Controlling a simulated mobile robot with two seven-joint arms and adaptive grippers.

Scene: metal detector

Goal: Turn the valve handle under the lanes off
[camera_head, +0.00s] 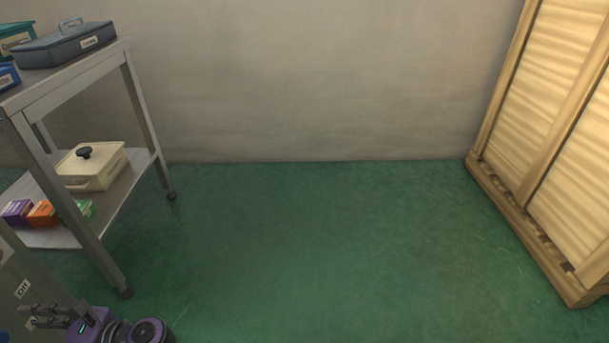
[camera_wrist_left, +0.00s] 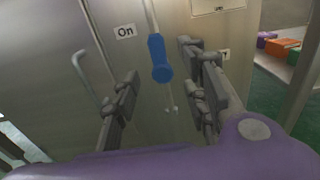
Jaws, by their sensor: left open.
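The valve handle, a blue grip (camera_wrist_left: 160,62) on a thin metal rod, hangs in front of a grey panel (camera_wrist_left: 100,22) in the left wrist view. An "On" label (camera_wrist_left: 125,31) is just left of the rod. My left gripper (camera_wrist_left: 163,88) is open, and the blue grip shows between its two fingers; I cannot tell how deep it lies between them. In the head view my left gripper (camera_head: 46,317) is at the lower left, beside the panel (camera_head: 14,262) with an "Off" label (camera_head: 22,289). My right gripper is not in view.
A metal cart (camera_head: 84,77) at left holds a grey case (camera_head: 62,46) on top, and a cream box (camera_head: 92,166) and small cartons (camera_head: 43,213) below. A wooden crate (camera_head: 533,195) stands at right. The green floor (camera_head: 330,240) between is clear.

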